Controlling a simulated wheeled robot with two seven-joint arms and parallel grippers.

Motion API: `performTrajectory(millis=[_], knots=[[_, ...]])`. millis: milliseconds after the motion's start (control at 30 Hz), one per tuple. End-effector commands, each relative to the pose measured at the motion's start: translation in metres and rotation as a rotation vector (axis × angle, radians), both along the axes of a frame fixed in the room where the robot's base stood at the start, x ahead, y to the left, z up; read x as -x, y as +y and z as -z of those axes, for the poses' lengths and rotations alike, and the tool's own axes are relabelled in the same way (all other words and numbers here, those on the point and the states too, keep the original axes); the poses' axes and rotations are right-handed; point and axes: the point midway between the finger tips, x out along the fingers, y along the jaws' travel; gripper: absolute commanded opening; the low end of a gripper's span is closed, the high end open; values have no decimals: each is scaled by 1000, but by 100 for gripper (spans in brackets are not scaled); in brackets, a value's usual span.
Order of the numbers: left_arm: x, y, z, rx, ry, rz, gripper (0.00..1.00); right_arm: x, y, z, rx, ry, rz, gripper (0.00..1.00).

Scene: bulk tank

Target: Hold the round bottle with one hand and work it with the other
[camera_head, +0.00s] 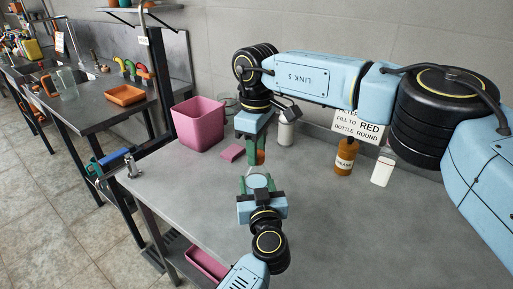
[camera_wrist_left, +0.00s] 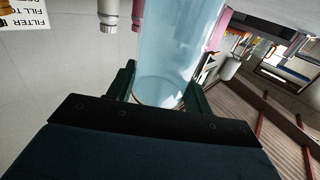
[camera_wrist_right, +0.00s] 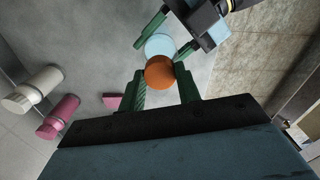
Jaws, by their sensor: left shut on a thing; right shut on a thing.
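A clear pale-blue round bottle (camera_wrist_left: 178,45) is between the fingers of my left gripper (camera_head: 258,182), which is shut on it over the bench. The bottle also shows as a pale disc in the right wrist view (camera_wrist_right: 159,45). My right gripper (camera_head: 257,150) comes down from above and is shut on an orange round cap (camera_wrist_right: 159,72). The cap is just above the left gripper in the head view and overlaps the bottle's edge in the right wrist view. I cannot tell whether cap and bottle touch.
A pink bin (camera_head: 198,125) and a pink sponge (camera_head: 231,153) are left of the grippers. A white bottle (camera_head: 285,132) stands behind my right gripper. An amber bottle (camera_head: 345,157) and a white container (camera_head: 382,170) stand to the right. The bench's front right is clear.

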Motion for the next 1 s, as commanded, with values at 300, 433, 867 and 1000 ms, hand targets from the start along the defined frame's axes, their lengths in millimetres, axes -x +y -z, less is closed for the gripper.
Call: performTrajectory(millis=[300,433,867,1000], knots=[[0,0,1,-1,1,-1,0,0,0,-1,-1,-1,40,12],[0,0,1,-1,1,-1,0,0,0,-1,-1,0,39,43],[0,0,1,-1,1,-1,0,0,0,-3,-1,-1,38,55],[0,0,1,-1,1,-1,0,0,0,-18,-1,-3,38,55]])
